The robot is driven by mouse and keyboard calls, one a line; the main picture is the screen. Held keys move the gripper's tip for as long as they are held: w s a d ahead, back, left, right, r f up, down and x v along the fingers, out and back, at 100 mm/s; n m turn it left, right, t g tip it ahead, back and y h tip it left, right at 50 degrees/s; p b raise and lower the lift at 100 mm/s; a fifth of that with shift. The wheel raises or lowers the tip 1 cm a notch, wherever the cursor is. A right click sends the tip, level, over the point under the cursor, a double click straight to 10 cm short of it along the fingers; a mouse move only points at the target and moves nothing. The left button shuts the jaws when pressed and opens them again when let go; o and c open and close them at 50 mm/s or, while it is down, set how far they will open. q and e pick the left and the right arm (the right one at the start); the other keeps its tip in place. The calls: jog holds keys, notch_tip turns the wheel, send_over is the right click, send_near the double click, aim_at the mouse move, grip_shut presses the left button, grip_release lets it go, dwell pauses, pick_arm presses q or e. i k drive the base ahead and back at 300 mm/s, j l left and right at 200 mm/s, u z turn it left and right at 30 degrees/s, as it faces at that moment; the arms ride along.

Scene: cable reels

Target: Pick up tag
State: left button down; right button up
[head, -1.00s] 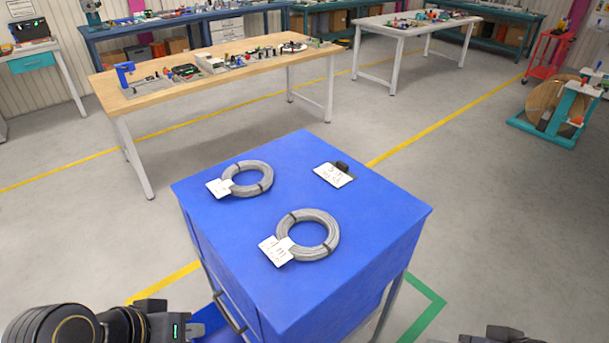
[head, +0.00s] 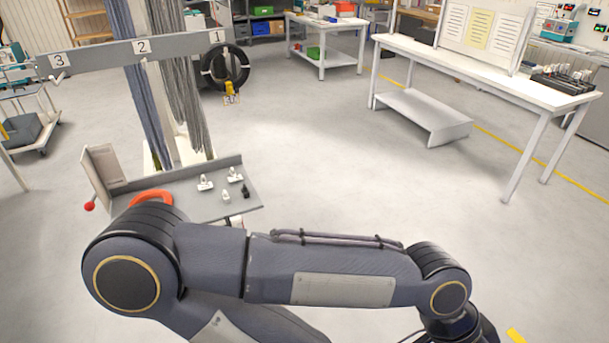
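A small pale tag (head: 231,99) with dark characters, too small to read surely, shows at the lower end of a yellow piece (head: 229,87). These appear just below a black coil (head: 225,67) near the plate numbered 1. Several small white pieces (head: 205,183) and a black piece (head: 246,191) lie on a grey shelf (head: 190,208); I cannot tell whether any is a tag. One of my arms crosses the lower part of the head view from left to right. Neither gripper shows, so their hold is hidden.
A grey beam (head: 95,58) carries number plates 1, 2 and 3, with grey cable strands (head: 180,95) hanging below. An orange curved piece (head: 152,197) is at the shelf. A white table (head: 480,70) stands right. Open floor (head: 340,170) lies between.

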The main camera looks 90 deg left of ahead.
aim_at(204, 185)
jog(key=u, duration=3.5)
